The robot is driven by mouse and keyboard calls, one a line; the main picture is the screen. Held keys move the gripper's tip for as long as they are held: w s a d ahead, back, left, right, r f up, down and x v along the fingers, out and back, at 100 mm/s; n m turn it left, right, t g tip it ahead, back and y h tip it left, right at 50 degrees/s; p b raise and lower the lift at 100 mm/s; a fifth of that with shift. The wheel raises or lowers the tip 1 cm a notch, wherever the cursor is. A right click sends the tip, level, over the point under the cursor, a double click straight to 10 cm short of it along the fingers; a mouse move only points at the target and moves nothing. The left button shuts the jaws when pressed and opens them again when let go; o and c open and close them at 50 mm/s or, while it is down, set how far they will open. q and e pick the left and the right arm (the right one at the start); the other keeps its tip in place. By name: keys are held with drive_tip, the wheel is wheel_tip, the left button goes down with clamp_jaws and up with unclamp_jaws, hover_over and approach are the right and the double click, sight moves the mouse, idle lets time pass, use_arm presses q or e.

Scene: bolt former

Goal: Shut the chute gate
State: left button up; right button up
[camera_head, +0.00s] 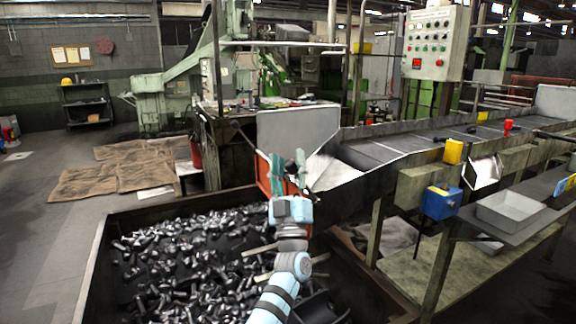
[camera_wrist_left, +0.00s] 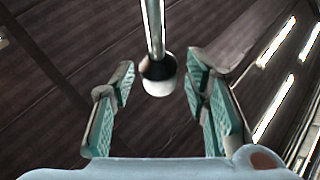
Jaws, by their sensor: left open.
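The chute (camera_head: 335,172) slopes down at the conveyor's near end, above a bin of metal bolts. A grey upright panel (camera_head: 298,130) and an orange-red part (camera_head: 264,174) stand at its mouth; I cannot tell which is the gate. My left gripper (camera_head: 288,168) is raised in front of them, fingers up and open. In the left wrist view a metal rod with a dark collar and pale rounded knob (camera_wrist_left: 158,87) hangs between the spread fingers of my left gripper (camera_wrist_left: 160,95). Neither finger appears to touch it. My right gripper is not in view.
The bolt bin (camera_head: 95,270) fills the lower left. A blue box with a yellow top (camera_head: 440,203) and a grey tray (camera_head: 510,211) are at the right. A control panel (camera_head: 436,44) stands behind the conveyor (camera_head: 400,148). Open floor lies at the far left.

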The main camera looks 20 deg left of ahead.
use_arm(q)
wheel_tip(320, 180, up, 10)
drive_tip(key=shift+f, duration=0.1)
idle(0.4)
